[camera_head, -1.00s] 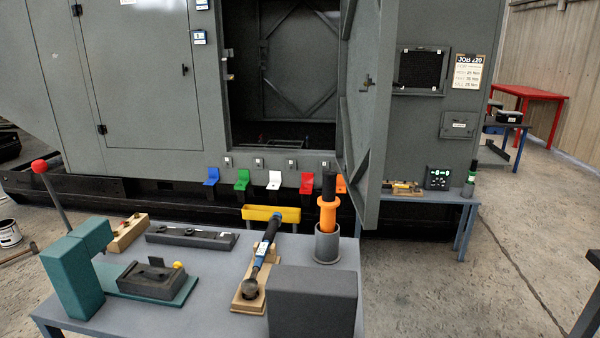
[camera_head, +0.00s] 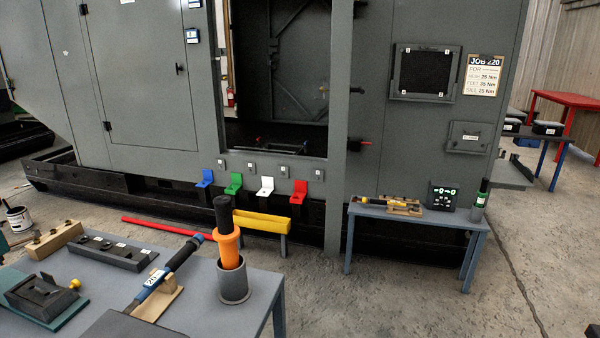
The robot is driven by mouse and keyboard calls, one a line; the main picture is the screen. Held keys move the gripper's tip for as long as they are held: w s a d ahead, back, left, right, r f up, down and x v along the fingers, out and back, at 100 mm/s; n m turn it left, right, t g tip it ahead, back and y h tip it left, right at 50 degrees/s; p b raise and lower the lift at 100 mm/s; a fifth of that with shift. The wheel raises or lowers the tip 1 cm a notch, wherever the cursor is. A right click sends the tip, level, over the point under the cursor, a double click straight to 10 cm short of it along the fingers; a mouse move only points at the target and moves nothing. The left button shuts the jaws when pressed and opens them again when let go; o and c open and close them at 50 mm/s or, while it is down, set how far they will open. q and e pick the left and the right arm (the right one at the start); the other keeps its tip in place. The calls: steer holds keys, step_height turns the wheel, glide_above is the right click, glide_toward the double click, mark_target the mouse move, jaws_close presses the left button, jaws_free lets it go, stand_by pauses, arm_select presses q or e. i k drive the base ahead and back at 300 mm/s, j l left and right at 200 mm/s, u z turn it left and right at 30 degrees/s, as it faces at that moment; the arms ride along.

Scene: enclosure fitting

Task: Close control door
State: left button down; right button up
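A large grey enclosure (camera_head: 425,150) fills the back of the head view. Its middle opening (camera_head: 275,140) is uncovered, and the dark interior with a braced panel (camera_head: 299,60) shows through it. An open grey door (camera_head: 342,140) stands out from the opening's right side and is seen nearly edge-on, as a tall narrow strip. Small red-tipped parts (camera_head: 364,142) show just right of it. Another door (camera_head: 150,75) with a dark handle, on the left, lies flush and looks shut. Neither of my grippers is in view.
A grey table (camera_head: 262,290) in front holds a torque wrench (camera_head: 165,272), an orange-handled tool (camera_head: 228,245) in a cup and several blocks. A small blue-grey bench (camera_head: 415,213) stands before the enclosure's right part. A yellow tray (camera_head: 262,222) sits below the opening. The floor at right is clear.

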mark_target(342, 20)
steer(key=i+l+u, duration=0.25)
steer(key=i+l, duration=1.45)
steer(key=l, duration=0.2)
steer(key=i+l+u, duration=0.1)
steer(key=l, duration=0.2)
steer(key=i+l, duration=0.2)
steer(key=l, duration=0.15)
steer(key=k+u, duration=0.2)
steer(key=k+j, duration=0.05)
